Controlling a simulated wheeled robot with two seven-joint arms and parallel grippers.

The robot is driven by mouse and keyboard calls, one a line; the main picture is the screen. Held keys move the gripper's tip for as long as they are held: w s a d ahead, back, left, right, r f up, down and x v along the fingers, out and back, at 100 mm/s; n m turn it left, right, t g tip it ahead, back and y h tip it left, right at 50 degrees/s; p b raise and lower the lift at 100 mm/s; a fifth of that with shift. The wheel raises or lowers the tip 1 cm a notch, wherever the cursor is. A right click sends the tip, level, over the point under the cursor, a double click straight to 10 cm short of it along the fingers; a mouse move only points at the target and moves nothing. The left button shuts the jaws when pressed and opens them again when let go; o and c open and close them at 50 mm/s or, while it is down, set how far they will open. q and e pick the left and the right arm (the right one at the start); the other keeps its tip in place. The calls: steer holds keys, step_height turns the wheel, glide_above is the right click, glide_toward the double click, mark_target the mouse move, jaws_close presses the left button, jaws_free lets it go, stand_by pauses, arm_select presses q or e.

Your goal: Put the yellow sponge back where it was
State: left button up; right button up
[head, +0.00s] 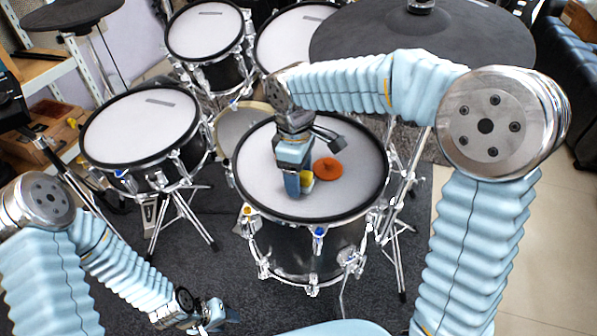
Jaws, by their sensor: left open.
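The yellow sponge (307,182) shows as a small patch on the white head of the front drum, partly hidden by my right gripper. My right gripper (293,184) points down over this drum, its tip right beside the sponge. The finger facing me covers the space behind it, so I cannot tell whether the jaws are around the sponge or beside it. My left gripper (224,315) is low at the bottom of the view, open and empty, away from the drum.
An orange-red disc (329,169) lies on the front drum (255,180), just right of the sponge. Other drums (140,125) stand left and behind, and a large dark cymbal pad (425,40) is at the back right. Metal stands surround the drum.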

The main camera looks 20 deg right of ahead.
steer(key=shift+r, duration=0.4)
step_height(320, 180, up, 12)
steer(key=p, duration=0.1)
steer(key=shift+w+a+f+p, duration=0.15)
steer(key=shift+w+a+p, duration=0.15)
steer(key=shift+p, duration=0.1)
